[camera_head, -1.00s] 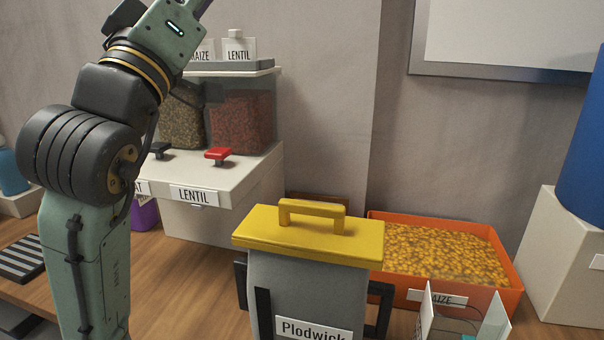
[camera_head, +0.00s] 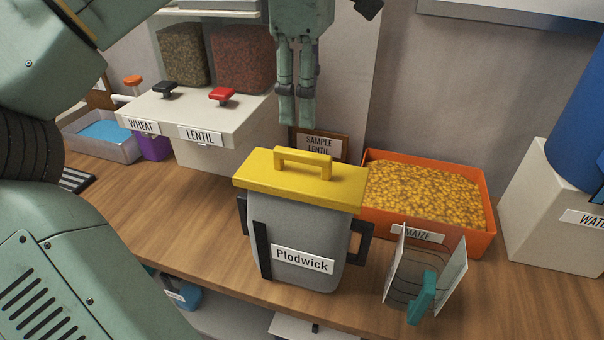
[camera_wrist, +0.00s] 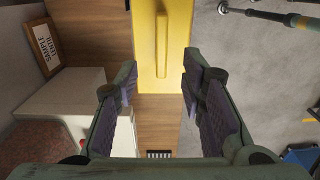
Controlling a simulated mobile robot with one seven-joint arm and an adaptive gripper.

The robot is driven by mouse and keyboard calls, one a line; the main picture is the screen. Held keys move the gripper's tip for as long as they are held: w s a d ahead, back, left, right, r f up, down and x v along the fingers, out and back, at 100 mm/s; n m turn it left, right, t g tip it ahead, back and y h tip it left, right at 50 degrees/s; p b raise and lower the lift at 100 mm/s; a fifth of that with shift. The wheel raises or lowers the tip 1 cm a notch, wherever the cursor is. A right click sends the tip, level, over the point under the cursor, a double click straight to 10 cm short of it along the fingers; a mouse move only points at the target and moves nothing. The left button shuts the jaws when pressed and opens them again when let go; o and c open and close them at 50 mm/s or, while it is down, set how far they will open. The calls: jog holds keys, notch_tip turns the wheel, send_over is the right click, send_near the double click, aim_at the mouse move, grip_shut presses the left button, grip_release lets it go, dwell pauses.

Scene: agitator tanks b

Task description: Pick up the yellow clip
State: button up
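I see no separate yellow clip in either view. The yellow thing in view is a lid (camera_head: 345,188) with a raised bar handle (camera_head: 303,161) on a grey bin (camera_head: 300,235) labelled Plodwick. My gripper (camera_head: 297,120) points down above and behind the lid handle in the head view, apart from it. In the wrist view my gripper (camera_wrist: 158,72) has its fingers spread with nothing between them. The yellow lid (camera_wrist: 148,60) and its handle (camera_wrist: 162,45) show beyond and between the fingertips.
An orange maize tray (camera_head: 480,225) stands right of the bin. A clear scoop-like container with a teal handle (camera_head: 422,297) is at the front right. The lentil dispenser (camera_head: 235,125) stands behind left, and a sample lentil sign (camera_head: 320,147) behind the bin. Wooden counter (camera_head: 170,220) is clear at left.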

aim_at(302, 152)
notch_tip(302, 152, down, 4)
jog(key=shift+r+b, duration=0.1)
jog(key=shift+b, duration=0.35)
jog(key=shift+s+a+f+p, duration=0.1)
jog(key=shift+f+p, duration=0.25)
jog(key=shift+f, duration=1)
jog(key=shift+a+f+p, duration=0.1)
jog(key=shift+f+p, duration=0.2)
jog(key=shift+f, duration=1)
jog(key=shift+c, duration=0.4)
grip_shut()
